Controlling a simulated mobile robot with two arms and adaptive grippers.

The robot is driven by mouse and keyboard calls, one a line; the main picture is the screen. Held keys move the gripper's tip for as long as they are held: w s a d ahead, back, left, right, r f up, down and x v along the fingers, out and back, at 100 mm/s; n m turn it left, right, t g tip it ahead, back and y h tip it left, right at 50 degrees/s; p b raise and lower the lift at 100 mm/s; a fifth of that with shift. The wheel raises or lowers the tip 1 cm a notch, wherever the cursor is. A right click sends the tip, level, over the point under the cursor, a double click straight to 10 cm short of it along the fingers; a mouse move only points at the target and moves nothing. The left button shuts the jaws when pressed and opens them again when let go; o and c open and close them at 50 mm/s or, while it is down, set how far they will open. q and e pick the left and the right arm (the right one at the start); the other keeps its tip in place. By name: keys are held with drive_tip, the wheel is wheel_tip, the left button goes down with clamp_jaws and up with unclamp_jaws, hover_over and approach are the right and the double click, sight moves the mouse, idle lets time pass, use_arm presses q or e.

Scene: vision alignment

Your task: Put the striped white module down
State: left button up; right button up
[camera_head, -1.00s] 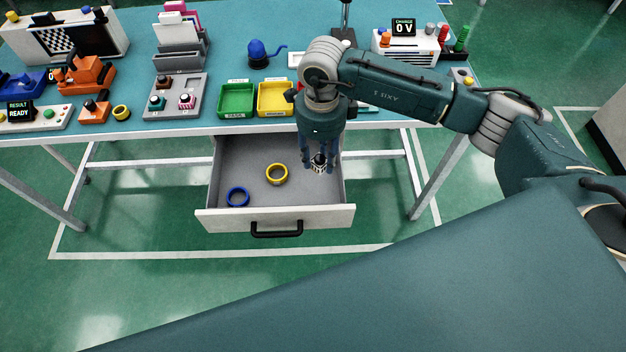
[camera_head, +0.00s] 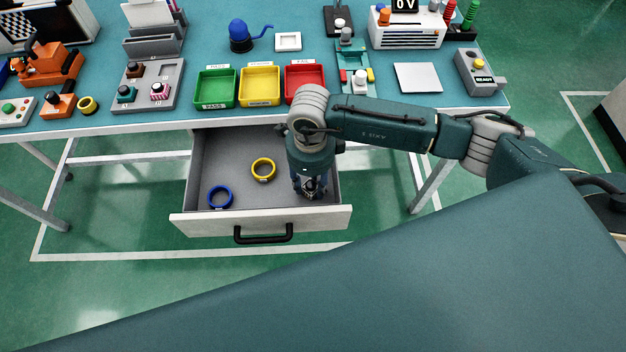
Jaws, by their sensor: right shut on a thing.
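My right gripper (camera_head: 310,188) reaches down into the open drawer (camera_head: 235,160), at its right front part. It is shut on the striped white module, which is mostly hidden by the fingers; only small light and dark bits show between them. The module is at or close above the drawer floor; I cannot tell whether it touches. A yellow ring (camera_head: 263,159) and a blue ring (camera_head: 220,186) lie in the drawer to the left of the gripper. My left gripper is not in view.
The drawer's front panel with its black handle (camera_head: 263,238) is close in front of the gripper. On the table above stand green (camera_head: 215,103), yellow (camera_head: 261,101) and red (camera_head: 305,99) trays. The drawer's left and middle floor has free room around the rings.

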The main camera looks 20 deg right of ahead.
sight(311, 187)
drive_tip(key=shift+s, duration=0.2)
drive_tip(key=shift+s+a+r, duration=0.1)
drive_tip(key=shift+s+r, duration=0.05)
drive_tip(key=o, duration=1.1)
drive_tip(key=shift+f, duration=0.2)
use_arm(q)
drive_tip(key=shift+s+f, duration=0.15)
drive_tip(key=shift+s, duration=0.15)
use_arm(e)
drive_tip(key=shift+r, duration=0.15)
drive_tip(key=shift+r, duration=0.2)
use_arm(q)
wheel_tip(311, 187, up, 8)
drive_tip(key=p, duration=0.7)
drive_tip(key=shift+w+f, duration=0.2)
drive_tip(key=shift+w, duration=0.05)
use_arm(e)
wheel_tip(311, 187, up, 12)
drive_tip(key=shift+f, duration=0.1)
